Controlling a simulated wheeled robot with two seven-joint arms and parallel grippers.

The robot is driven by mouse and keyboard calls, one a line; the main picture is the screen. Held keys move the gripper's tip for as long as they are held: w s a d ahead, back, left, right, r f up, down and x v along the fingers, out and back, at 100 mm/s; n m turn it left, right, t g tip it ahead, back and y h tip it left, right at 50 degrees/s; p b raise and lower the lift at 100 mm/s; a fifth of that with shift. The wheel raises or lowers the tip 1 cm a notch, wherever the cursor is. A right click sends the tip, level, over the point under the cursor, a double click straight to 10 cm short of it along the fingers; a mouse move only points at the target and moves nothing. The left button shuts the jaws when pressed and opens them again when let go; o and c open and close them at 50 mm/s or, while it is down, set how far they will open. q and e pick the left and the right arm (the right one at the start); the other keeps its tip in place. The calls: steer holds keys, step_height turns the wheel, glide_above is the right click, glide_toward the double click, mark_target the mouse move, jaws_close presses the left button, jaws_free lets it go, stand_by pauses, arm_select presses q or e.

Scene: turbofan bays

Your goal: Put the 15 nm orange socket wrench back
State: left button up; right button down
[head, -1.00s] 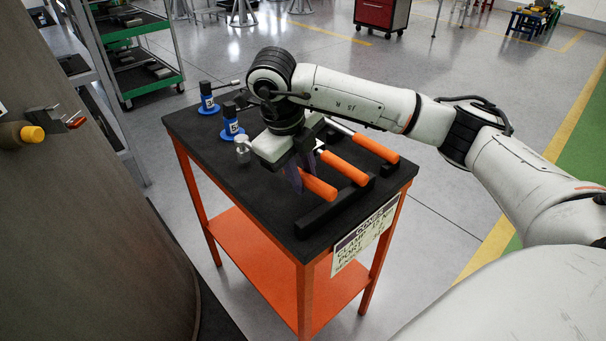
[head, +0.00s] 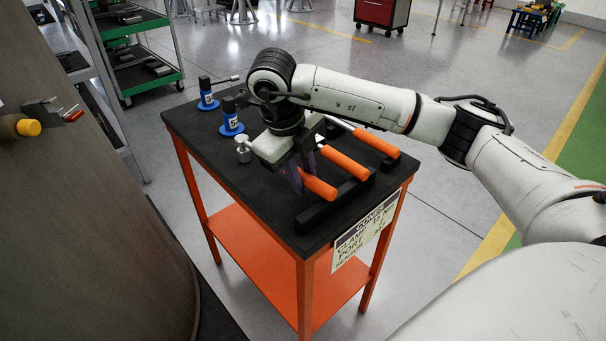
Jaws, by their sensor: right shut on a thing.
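Three orange-handled wrenches lie side by side at the right end of a black-topped table (head: 215,166). My right gripper (head: 301,184) points down and is shut on the nearest wrench (head: 319,187), close behind its orange handle. The middle wrench (head: 344,163) and the far wrench (head: 377,144) lie parallel to it. The handles are at a black rack bar (head: 340,200); whether the held one touches it I cannot tell. The held wrench's head is hidden by my gripper. No size marking is readable on the handles. My left gripper is not in view.
Two blue-based tools, one (head: 207,99) behind the other (head: 231,124), and a small metal knob-like piece (head: 242,148) stand on the table's left part. A label (head: 366,232) hangs at its front edge. A large brown curved body (head: 95,200) stands close at left.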

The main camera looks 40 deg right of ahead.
steer(key=shift+f, duration=0.3)
stand_by(0.4)
steer(key=c, duration=1.5)
jaws_free()
steer(key=shift+o, duration=0.2)
steer(key=shift+f, duration=0.1)
steer(key=p+v, duration=0.1)
steer(key=v, duration=0.9)
steer(key=shift+r, duration=0.2)
steer(key=shift+a, duration=0.1)
